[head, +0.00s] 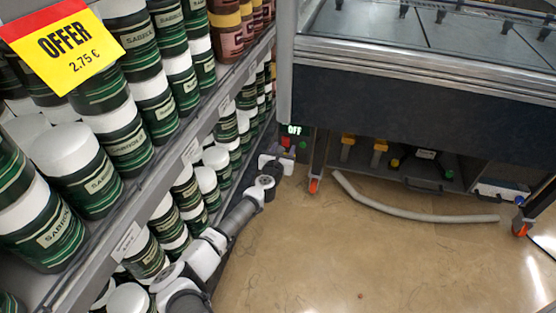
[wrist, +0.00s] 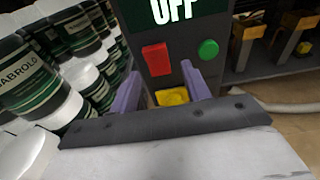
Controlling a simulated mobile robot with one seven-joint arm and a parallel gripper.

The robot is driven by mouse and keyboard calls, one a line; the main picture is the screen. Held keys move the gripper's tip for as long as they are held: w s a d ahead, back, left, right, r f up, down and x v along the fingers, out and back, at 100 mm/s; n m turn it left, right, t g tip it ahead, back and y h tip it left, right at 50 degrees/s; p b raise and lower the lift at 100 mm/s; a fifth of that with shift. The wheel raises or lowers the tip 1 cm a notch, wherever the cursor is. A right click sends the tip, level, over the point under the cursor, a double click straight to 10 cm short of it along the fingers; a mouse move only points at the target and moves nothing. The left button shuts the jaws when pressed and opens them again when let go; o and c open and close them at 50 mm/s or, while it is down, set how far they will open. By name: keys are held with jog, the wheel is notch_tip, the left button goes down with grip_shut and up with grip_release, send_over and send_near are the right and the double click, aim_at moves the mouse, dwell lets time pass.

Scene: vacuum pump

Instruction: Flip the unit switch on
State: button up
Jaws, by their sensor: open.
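The dark switch unit (wrist: 181,50) fills the upper middle of the wrist view. Its display (wrist: 174,10) reads OFF, and it also reads OFF in the head view (head: 294,130). Below the display are a red rectangular switch (wrist: 155,59) at left and a green round button (wrist: 208,49) at right. A yellow part (wrist: 173,97) sits lower on the unit. My gripper (wrist: 161,70) is open, its two purple fingers pointing at the unit, with the yellow part showing between them. In the head view my gripper (head: 276,161) is just below the unit. Contact cannot be told.
A shelf (head: 190,130) of green and white jars runs close along the left of my arm. A freezer counter (head: 430,95) stands at right, with a lower ledge of tools. A pale hose (head: 400,212) lies on the floor.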

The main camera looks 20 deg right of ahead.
jog(key=p+v, duration=0.4)
jog(key=v, duration=0.9)
